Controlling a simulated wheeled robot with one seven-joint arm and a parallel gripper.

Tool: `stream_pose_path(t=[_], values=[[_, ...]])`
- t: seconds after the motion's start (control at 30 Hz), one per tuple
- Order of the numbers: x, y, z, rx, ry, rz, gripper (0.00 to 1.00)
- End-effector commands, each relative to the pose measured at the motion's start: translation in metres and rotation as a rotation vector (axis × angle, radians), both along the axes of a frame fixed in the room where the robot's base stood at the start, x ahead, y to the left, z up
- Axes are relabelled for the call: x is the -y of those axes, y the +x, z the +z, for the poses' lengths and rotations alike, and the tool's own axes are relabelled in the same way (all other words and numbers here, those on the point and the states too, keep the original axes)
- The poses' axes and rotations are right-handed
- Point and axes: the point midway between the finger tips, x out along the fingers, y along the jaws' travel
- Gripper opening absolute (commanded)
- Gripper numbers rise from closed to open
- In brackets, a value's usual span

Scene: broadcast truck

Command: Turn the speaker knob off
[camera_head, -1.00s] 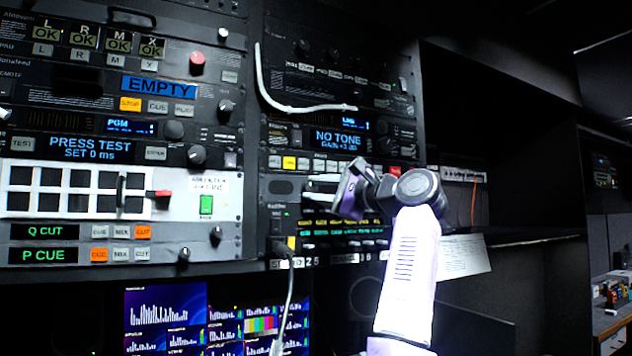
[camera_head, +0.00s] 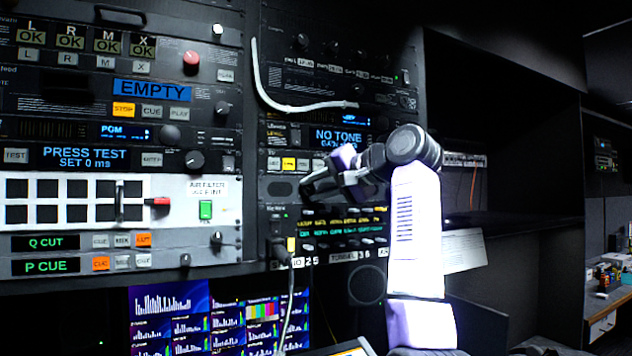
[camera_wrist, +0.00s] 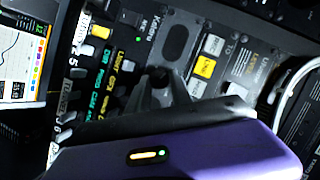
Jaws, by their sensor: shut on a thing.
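My gripper (camera_head: 308,190) reaches from the right to the rack panel with the oval speaker grille (camera_head: 280,189). Its fingertips are just right of the grille. In the wrist view my gripper (camera_wrist: 160,82) has its dark fingers closed around a small dark knob (camera_wrist: 158,73), below the speaker grille (camera_wrist: 175,42). The fingers and the purple hand hide most of the knob, so its pointer position cannot be read.
A yellow button (camera_head: 288,163) sits in a row just above the grille. A lit display panel (camera_head: 340,232) is below my gripper. A cable (camera_head: 290,290) hangs down at the left, and a white cable (camera_head: 300,108) curves above. A dark open shelf (camera_head: 500,180) is on the right.

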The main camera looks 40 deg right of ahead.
Motion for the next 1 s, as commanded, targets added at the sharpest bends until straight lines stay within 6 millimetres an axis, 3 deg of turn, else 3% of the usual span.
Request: stream_pose_path(t=[1.0], values=[[-0.0071, 0.0024, 0.0007, -0.266, -0.906, 0.002, 0.0]])
